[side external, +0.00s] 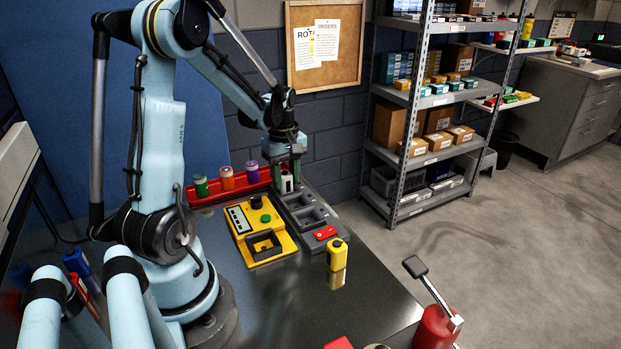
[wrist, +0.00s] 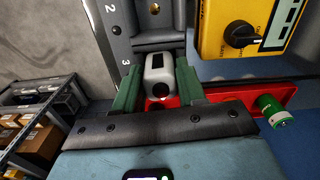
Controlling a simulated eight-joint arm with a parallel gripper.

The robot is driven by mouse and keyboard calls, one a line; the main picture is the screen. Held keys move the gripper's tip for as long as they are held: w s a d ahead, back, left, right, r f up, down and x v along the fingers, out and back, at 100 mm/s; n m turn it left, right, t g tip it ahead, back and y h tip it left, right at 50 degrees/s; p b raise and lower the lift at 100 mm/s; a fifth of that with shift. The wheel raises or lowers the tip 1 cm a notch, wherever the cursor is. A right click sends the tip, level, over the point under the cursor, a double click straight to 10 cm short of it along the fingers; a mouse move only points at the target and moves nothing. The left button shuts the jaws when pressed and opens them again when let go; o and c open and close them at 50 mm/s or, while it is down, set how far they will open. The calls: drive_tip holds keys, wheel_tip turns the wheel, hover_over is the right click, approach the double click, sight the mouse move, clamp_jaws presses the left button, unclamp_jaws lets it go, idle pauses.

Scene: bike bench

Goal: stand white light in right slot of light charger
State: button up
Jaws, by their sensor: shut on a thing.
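The white light (wrist: 158,68) is upright between my gripper's green finger pads. It also shows in the side view (side external: 287,184). My gripper (wrist: 158,84) is shut on it, with one pad touching each side; the gripper is at the far end of the charger in the side view (side external: 288,177). The dark grey light charger (side external: 308,213) has a row of recesses on its top. In the wrist view, the charger (wrist: 117,32) shows the marks 2 and 3, and the light is beside the 3. Whether the light's foot is inside a slot or just above it is hidden.
A yellow tester box (side external: 262,238) stands close beside the charger. A red tray (side external: 240,186) with several colored cylinders lies behind. A yellow light (side external: 337,254) stands near the front, and a red block (side external: 326,232) is at the charger's near end.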

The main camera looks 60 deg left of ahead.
sight(286, 173)
drive_tip(key=shift+f, duration=0.4)
drive_tip(key=o, duration=0.9)
drive_tip(key=shift+o, duration=0.2)
drive_tip(key=shift+r, duration=0.1)
drive_tip(key=shift+r, duration=5.4)
drive_tip(key=d+m+t, duration=0.7)
drive_tip(key=d+m, duration=1.2)
drive_tip(key=d, duration=0.5)
drive_tip(key=shift+w+d, duration=0.15)
drive_tip(key=shift+w, duration=0.1)
